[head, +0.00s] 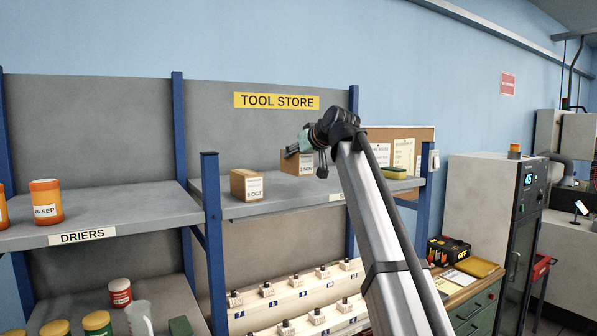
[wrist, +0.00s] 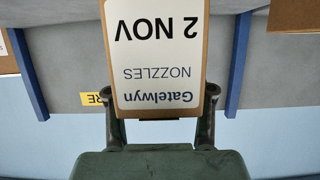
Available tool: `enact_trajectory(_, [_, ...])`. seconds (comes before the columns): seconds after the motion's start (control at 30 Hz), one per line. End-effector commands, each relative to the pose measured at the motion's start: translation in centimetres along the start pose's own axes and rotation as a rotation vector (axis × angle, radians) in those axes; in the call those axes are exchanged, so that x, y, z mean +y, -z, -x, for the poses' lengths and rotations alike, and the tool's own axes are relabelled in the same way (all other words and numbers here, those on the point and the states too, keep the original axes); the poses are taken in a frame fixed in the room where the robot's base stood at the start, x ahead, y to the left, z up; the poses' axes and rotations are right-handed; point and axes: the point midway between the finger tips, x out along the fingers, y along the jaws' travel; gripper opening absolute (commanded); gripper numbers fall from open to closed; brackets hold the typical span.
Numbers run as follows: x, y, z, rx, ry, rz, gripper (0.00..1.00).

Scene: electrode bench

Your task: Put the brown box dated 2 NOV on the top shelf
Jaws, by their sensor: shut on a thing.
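The brown box dated 2 NOV (head: 289,162) is at the right bay's top shelf (head: 290,195) in the head view, towards its back. My gripper (head: 297,149) is shut on it from above. In the wrist view the box's white label (wrist: 155,55) reads Gatelwyn, NOZZLES, 2 NOV upside down, with my gripper's fingers (wrist: 158,112) on either side of the box. I cannot tell whether the box touches the shelf or hangs just above it.
A second brown box, dated 5 OCT (head: 246,186), stands left on the same shelf. A yellow item (head: 396,173) lies at its right end. A blue post (head: 212,240) rises at the front left. Bare shelf shows between the boxes.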

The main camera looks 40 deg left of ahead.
Motion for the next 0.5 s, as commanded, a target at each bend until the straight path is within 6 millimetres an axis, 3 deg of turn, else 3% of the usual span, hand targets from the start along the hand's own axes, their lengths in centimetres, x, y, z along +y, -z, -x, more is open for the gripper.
enact_trajectory(0.23, [-0.7,-3.7,-1.7,0.0,0.006,0.003,0.04])
enact_trajectory(0.5, [-0.8,-4.3,-2.1,0.001,0.007,0.004,0.04])
